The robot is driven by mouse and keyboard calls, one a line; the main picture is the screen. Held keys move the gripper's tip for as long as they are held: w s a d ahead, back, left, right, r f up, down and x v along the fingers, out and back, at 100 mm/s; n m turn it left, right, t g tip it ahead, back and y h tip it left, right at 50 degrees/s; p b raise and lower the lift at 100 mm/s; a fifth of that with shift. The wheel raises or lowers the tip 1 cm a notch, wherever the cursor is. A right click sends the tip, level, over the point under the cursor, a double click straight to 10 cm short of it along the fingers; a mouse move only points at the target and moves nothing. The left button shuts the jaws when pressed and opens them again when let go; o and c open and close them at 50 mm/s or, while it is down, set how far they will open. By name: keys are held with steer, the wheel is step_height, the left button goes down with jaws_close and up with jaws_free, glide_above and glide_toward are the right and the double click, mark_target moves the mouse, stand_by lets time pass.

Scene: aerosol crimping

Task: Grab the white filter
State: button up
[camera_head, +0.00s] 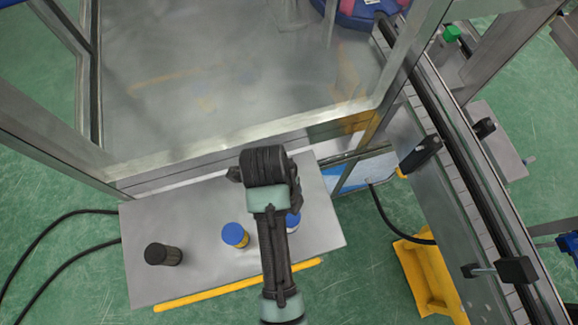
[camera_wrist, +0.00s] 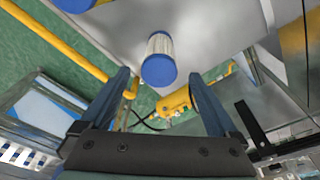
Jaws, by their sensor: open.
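The white filter, a pale pleated cylinder with blue end caps, shows in the wrist view (camera_wrist: 160,44), its near blue cap facing the camera. It appears ahead of and between the fingers, apart from them. In the head view only its blue cap (camera_head: 294,221) shows beside my arm, which hides the rest. My gripper (camera_wrist: 159,78) is open and empty, with one finger on each side of the picture. In the head view the fingers are hidden under my wrist.
A grey table (camera_head: 205,285) holds a yellow filter with a blue cap (camera_head: 235,235) and a black filter (camera_head: 163,254) further left. A glass-walled machine frame (camera_head: 230,150) borders the table's back. A conveyor (camera_head: 470,195) runs at the right. A yellow bar (camera_head: 235,285) lines the front edge.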

steer(key=shift+s+d+f+p, duration=0.1)
steer(key=shift+f+p, duration=0.05)
steer(key=shift+f, duration=0.2)
steer(key=shift+s+d+f+p, duration=0.1)
steer(key=shift+f+p, duration=0.05)
steer(key=shift+f, duration=0.2)
steer(key=shift+s+d+f+p, duration=0.1)
steer(key=shift+f+p, duration=0.5)
steer(key=shift+f, duration=1.7)
steer(key=shift+c, duration=0.2)
steer(key=c, duration=1.5)
